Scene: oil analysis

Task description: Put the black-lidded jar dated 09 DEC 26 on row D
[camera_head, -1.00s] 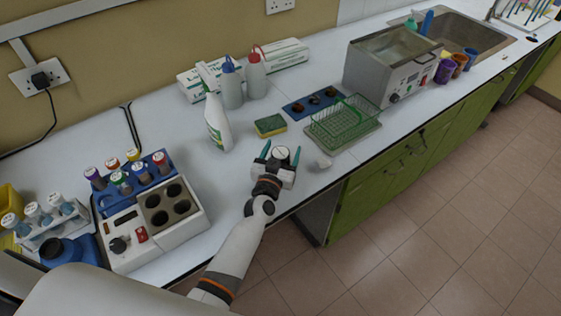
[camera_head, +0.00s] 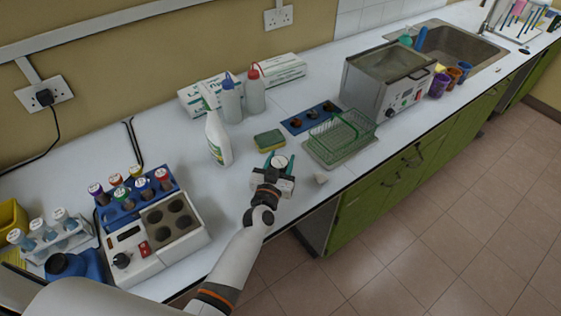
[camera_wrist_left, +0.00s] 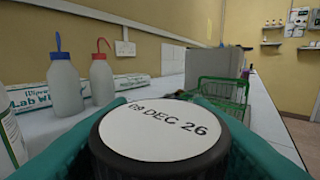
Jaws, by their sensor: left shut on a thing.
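The black-lidded jar (camera_wrist_left: 160,135) is close up in the left wrist view, its white lid label reading 09 DEC 26. My left gripper (camera_head: 278,162) is shut on this jar, with a teal finger on each side of the lid. In the head view the jar's pale lid (camera_head: 280,161) shows between the fingers, over the counter near its front edge. The jar's body is hidden. I cannot make out a marking for row D in any view. My right gripper is not in view.
A green wire rack (camera_head: 342,134) and a blue tray with dark round items (camera_head: 310,117) stand beyond the gripper. A sponge (camera_head: 269,140), a spray bottle (camera_head: 217,138) and a heater block (camera_head: 157,235) are nearby. A small white piece (camera_head: 321,178) lies by the edge.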

